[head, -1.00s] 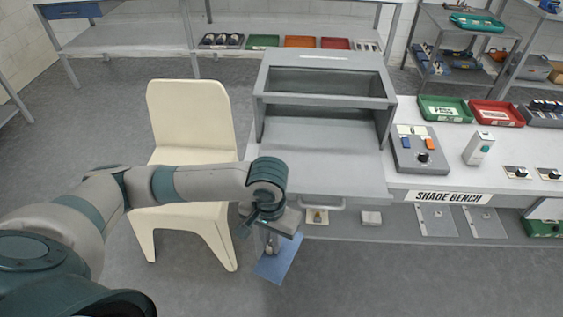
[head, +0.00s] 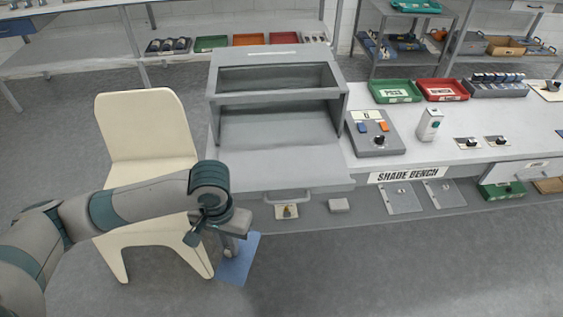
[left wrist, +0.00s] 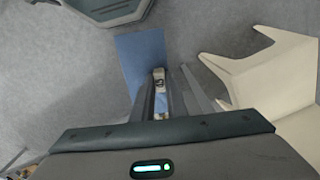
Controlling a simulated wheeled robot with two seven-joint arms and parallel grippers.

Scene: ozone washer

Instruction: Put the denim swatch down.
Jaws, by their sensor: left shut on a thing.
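The denim swatch (head: 240,262) is a flat blue piece of cloth, hanging below my left gripper (head: 229,248) in the head view. The gripper is between the cream chair and the grey viewing cabinet, in front of the bench. In the left wrist view the swatch (left wrist: 140,52) reaches out past the fingers of my left gripper (left wrist: 160,88), which are shut on it over the grey floor. Part of the swatch is hidden by the fingers. My right gripper is in neither view.
A cream chair (head: 145,130) stands close to my left arm. The grey viewing cabinet (head: 280,160) is on the shade bench (head: 460,150).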

